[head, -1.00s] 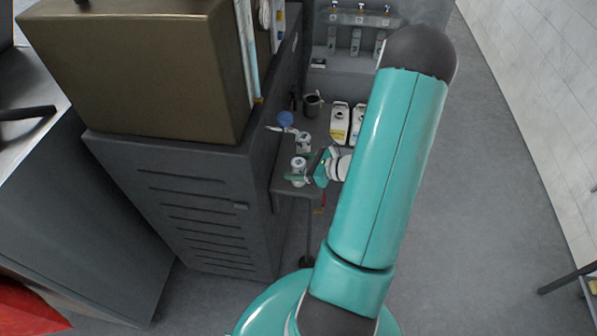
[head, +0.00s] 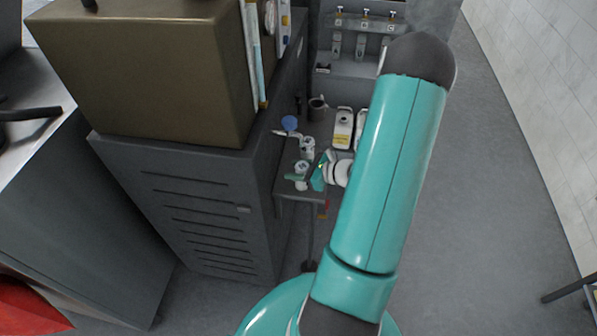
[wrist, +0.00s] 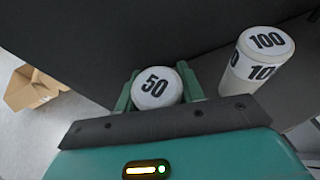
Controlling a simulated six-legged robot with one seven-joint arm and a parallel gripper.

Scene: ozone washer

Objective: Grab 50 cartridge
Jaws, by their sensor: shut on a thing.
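The 50 cartridge (wrist: 157,88) is a white cylinder with a black "50" on its top. In the wrist view it sits between the two green fingers of my gripper (wrist: 160,90), which is shut on it. The head view shows my gripper (head: 298,176) small and partly behind my arm, at a white cartridge (head: 301,166) over the small grey table (head: 289,187). The 100 cartridge (wrist: 260,55) stands to the right of my gripper in the wrist view, apart from it. I cannot tell whether the held cartridge touches the table.
Open floor (head: 480,220) lies to the right.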

